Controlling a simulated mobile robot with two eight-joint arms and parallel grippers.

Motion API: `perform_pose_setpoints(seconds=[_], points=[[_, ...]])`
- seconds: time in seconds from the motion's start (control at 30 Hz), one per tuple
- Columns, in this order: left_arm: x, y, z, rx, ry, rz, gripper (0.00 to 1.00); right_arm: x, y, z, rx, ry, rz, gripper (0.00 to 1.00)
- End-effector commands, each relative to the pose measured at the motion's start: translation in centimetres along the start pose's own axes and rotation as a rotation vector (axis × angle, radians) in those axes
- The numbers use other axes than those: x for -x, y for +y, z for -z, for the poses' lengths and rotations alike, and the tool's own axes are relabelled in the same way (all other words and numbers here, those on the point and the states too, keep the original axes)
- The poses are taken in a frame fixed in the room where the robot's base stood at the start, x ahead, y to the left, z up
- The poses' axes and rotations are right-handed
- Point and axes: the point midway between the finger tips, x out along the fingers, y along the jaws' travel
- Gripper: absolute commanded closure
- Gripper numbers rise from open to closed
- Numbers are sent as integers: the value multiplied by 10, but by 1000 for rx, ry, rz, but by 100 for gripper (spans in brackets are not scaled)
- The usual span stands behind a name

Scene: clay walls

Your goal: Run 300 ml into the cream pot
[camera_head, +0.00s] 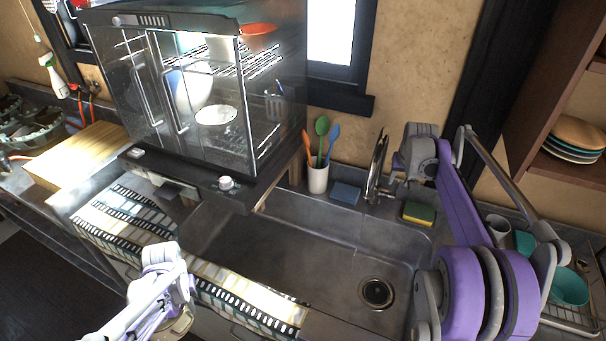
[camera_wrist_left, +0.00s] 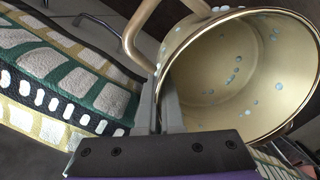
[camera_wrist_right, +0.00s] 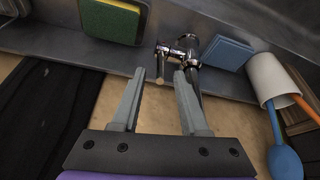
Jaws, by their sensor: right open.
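The cream pot (camera_wrist_left: 240,75) has a tan handle (camera_wrist_left: 135,38) and pale blue dots; its open mouth faces the left wrist camera and I see no water in it. In the head view the pot (camera_head: 180,327) shows only partly, at the bottom edge. My left gripper (camera_wrist_left: 166,100) is shut on the pot by its handle side, in front of the counter. The chrome tap (camera_head: 377,170) stands behind the sink (camera_head: 310,245). My right gripper (camera_wrist_right: 160,74) is open, its fingertips on either side of the tap's small lever (camera_wrist_right: 161,66); contact cannot be told.
A yellow-green sponge (camera_head: 419,213), a blue sponge (camera_head: 345,193) and a utensil cup (camera_head: 318,179) stand behind the sink. A glass-door cabinet (camera_head: 190,90) stands left of it. A patterned towel (camera_head: 235,290) lies along the front edge. The basin is empty, with a drain (camera_head: 376,292).

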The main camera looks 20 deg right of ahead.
Motion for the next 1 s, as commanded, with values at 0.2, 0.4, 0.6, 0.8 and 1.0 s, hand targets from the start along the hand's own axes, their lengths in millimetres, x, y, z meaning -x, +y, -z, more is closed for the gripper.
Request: perform_pose_setpoints(seconds=[0.2, 0.4, 0.6, 0.8, 1.0], points=[[-1, 0, 0, 0, -1, 1, 100, -30, 0, 0, 0, 0, 0, 56], [-1, 0, 0, 0, -1, 1, 100, -40, 0, 0, 0, 0, 0, 56], [-1, 0, 0, 0, -1, 1, 100, -41, 0, 0, 0, 0, 0, 56], [-1, 0, 0, 0, -1, 1, 100, -40, 0, 0, 0, 0, 0, 79], [-1, 0, 0, 0, -1, 1, 100, -40, 0, 0, 0, 0, 0, 100]])
